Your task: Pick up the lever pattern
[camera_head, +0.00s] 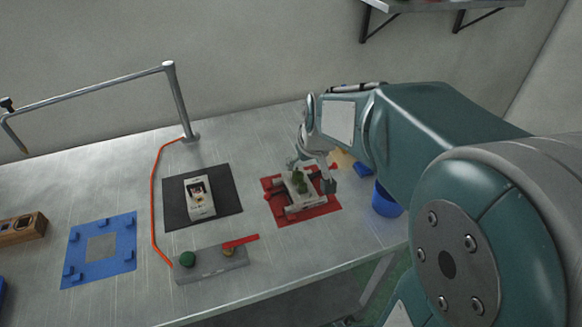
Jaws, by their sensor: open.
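A small dark green piece (300,181), which looks like the lever pattern, sits on a white block (294,199) in a fixture on the red mat (325,209). My gripper (316,172) is open, low over the right side of that fixture and close beside the green piece. In this view I cannot tell whether a finger touches it. Part of the fixture's far side is hidden by my gripper and arm.
A black mat (226,192) holds another white block (199,196). A blue frame (102,247) lies to the left. In front is a grey bar (215,264) with a green knob (187,259) and red lever (240,241). A blue cup (385,201) stands right. An orange cable (154,220) crosses the table.

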